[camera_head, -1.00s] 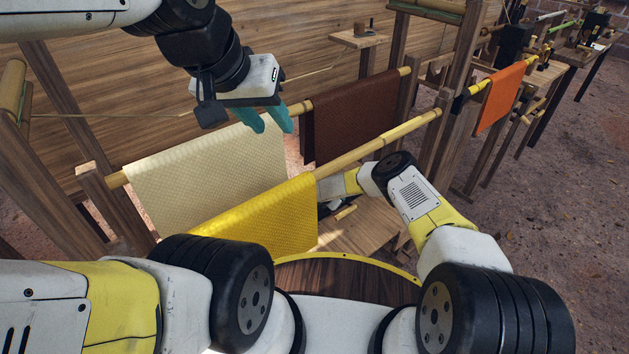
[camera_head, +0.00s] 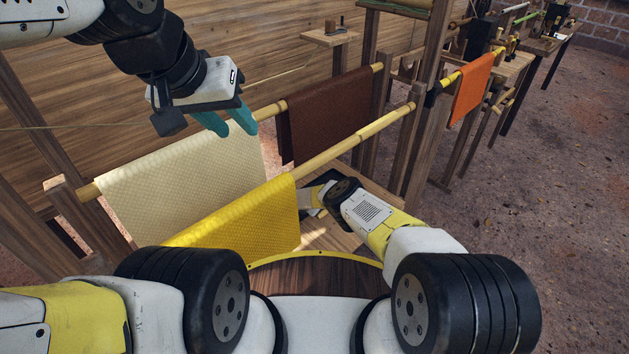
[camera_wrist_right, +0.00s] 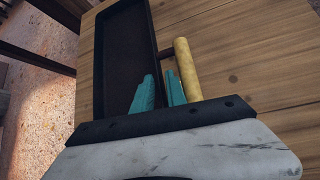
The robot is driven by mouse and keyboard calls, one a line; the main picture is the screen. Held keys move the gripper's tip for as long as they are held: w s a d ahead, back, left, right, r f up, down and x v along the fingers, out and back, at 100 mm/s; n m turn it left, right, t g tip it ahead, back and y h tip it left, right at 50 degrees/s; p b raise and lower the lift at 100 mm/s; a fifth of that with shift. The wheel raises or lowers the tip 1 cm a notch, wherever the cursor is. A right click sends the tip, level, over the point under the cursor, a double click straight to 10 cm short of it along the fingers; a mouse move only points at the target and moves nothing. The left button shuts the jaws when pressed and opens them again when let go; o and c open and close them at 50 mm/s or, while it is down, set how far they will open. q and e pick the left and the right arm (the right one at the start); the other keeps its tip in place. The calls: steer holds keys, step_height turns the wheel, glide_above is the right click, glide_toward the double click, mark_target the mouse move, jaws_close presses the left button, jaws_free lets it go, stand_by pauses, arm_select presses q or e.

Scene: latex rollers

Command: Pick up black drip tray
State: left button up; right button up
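In the right wrist view the black drip tray (camera_wrist_right: 118,60) is a long, shallow, dark tray lying on wooden boards. A pale wooden handle (camera_wrist_right: 187,70) lies along its right side, and a short dark rod runs from it towards the tray. My right gripper (camera_wrist_right: 161,78) is open, its teal fingers apart near the tray's right wall. Whether they touch the wall cannot be told. In the head view the tray and right fingers are hidden by my right arm and the yellow sheet.
Cream (camera_head: 185,185), yellow (camera_head: 240,218) and brown (camera_head: 325,112) sheets hang over horizontal poles between wooden posts. The yellow sheet's pole (camera_head: 355,138) passes above my right forearm. A wooden board (camera_head: 330,236) lies below. An orange sheet (camera_head: 472,88) hangs farther right. Floor is clear at right.

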steer(key=shift+w+d+f, duration=0.1)
steer(key=shift+c, duration=0.5)
jaws_close()
steer(key=shift+f, duration=0.1)
stand_by(0.9)
